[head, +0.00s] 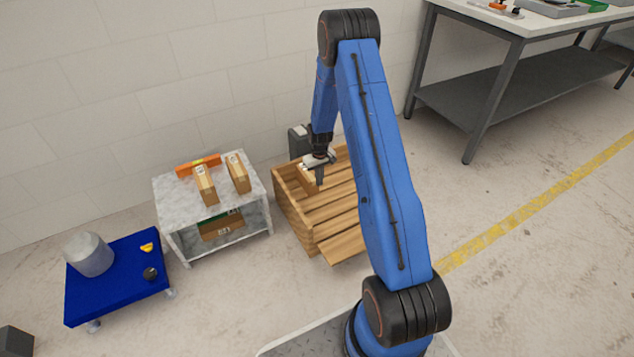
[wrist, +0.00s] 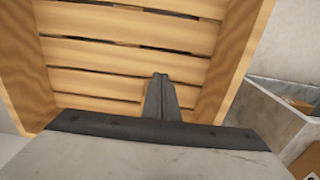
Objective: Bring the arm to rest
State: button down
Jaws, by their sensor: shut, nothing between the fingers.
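My blue arm rises from its base and bends down over a wooden slatted crate (head: 342,244). My gripper (head: 320,183) hangs over the crate, pointing down. In the wrist view my gripper (wrist: 161,78) shows its fingers closed together with nothing between them, above the slats. The crate (wrist: 242,60) fills much of that view, its side walls on both sides of the fingers. In the head view a light brown block (head: 307,178) shows in the crate beside the gripper, partly hidden by it.
Left of the crate stands a grey table (head: 250,178) with two cardboard boxes (head: 205,185) and an orange level (head: 198,164). A blue cart (head: 112,300) holds a grey container (head: 88,254). A workbench (head: 520,25) stands back right. Floor on the right is clear.

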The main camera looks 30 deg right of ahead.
jog(key=s+a+r+t, duration=0.1)
jog(key=s+a+r, duration=0.25)
jog(key=r, duration=0.85)
jog(key=s+a+r, duration=0.2)
jog(key=s+r, duration=0.3)
jog(key=r, duration=0.7)
jog(key=s+a+r+t, duration=0.1)
jog(key=s+a+r, duration=0.3)
jog(key=r, duration=0.8)
jog(key=s+a+r+t, duration=0.1)
jog(key=s+r, duration=0.3)
jog(key=s, duration=0.7)
jog(key=s+a+r+t, duration=0.1)
jog(key=s+r, duration=0.3)
jog(key=s, duration=0.6)
jog(key=s+a+r, duration=0.3)
jog(key=s+r, duration=0.2)
jog(key=s, duration=0.6)
jog(key=shift+s+a+t, duration=0.15)
jog(key=shift+s+t, duration=0.2)
jog(key=shift+t, duration=0.05)
